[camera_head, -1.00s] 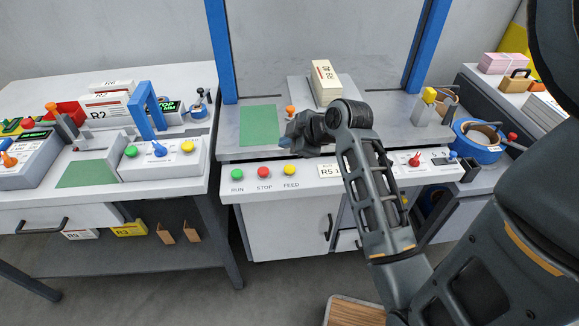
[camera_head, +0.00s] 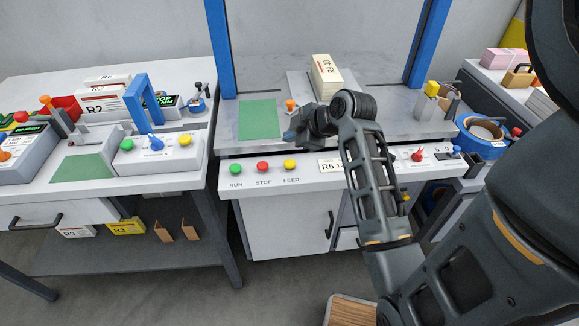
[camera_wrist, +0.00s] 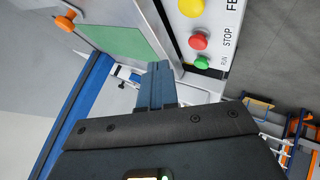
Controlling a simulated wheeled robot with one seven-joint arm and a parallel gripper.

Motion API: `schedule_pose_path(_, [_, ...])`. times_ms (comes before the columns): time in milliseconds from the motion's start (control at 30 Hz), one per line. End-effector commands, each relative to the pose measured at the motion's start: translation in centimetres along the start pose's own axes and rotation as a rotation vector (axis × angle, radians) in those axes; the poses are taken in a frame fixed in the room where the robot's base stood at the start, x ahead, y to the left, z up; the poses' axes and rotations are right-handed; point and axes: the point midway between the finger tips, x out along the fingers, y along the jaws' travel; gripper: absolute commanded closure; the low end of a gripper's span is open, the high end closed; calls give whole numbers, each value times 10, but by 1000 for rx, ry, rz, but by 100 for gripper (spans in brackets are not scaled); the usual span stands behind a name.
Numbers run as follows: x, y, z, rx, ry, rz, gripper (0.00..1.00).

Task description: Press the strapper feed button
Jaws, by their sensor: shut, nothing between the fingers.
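The yellow FEED button (camera_head: 290,165) is on the white front panel of the strapper (camera_head: 300,182), to the right of the red STOP button (camera_head: 263,167) and green RUN button (camera_head: 236,169). In the wrist view the FEED button (camera_wrist: 191,7) is at the top edge, with STOP (camera_wrist: 199,41) and RUN (camera_wrist: 202,62) below it. My gripper (camera_head: 290,136) is shut and empty. In the head view its blue-grey tips appear just above the FEED button, over the table edge; they look apart from it. The shut fingers (camera_wrist: 157,72) also show in the wrist view.
A green mat (camera_head: 259,119) and an orange knob (camera_head: 291,104) lie behind the panel. My arm hides part of the panel's right side. Another bench (camera_head: 100,185) stands at left.

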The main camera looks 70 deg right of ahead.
Motion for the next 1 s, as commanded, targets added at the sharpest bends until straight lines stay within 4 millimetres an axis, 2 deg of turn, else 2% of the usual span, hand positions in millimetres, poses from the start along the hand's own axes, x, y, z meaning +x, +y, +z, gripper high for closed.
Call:
schedule_pose_path(33, [10, -7, 7, 1, -1, 0, 100])
schedule_pose_path(100, [16, -12, 12, 1, -1, 0, 100])
schedule_pose_path(400, [38, -28, 27, 0, 0, -1, 100])
schedule_pose_path(1000, [40, -29, 29, 0, 0, 0, 100])
